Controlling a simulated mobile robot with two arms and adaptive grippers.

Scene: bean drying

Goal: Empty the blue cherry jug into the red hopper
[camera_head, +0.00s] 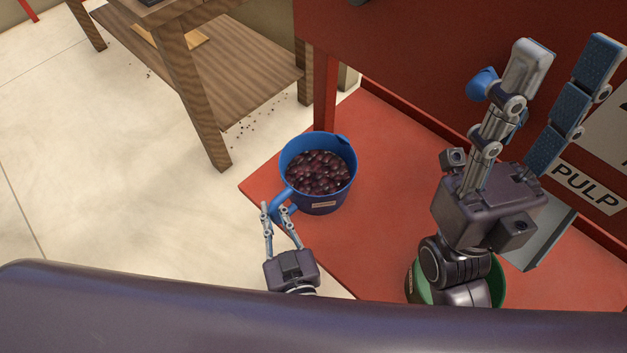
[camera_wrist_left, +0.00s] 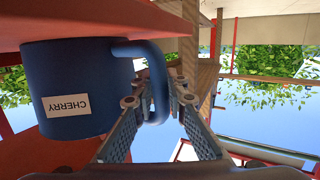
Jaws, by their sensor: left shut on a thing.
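The blue cherry jug (camera_head: 312,203) is full of dark red cherries (camera_head: 318,172) and upright at the left part of a red base plate (camera_head: 386,220). My left gripper (camera_head: 273,209) is shut on its handle (camera_head: 284,203), on the near left side. The left wrist view is upside down: the jug (camera_wrist_left: 85,75) with its CHERRY label meets the plate's edge (camera_wrist_left: 100,20), with the fingers at the handle (camera_wrist_left: 157,75). My right gripper (camera_head: 568,52) is raised with fingers apart, empty. I cannot make out the hopper's opening; a red machine body (camera_head: 420,60) stands behind.
A green container (camera_head: 496,284) sits on the plate, partly hidden by my right arm. A grey chute (camera_head: 540,238) is near the PULP label (camera_head: 586,187). A blue part (camera_head: 483,84) is behind my right fingers. A wooden table (camera_head: 190,90) stands left; pale floor (camera_head: 90,170) is mostly free.

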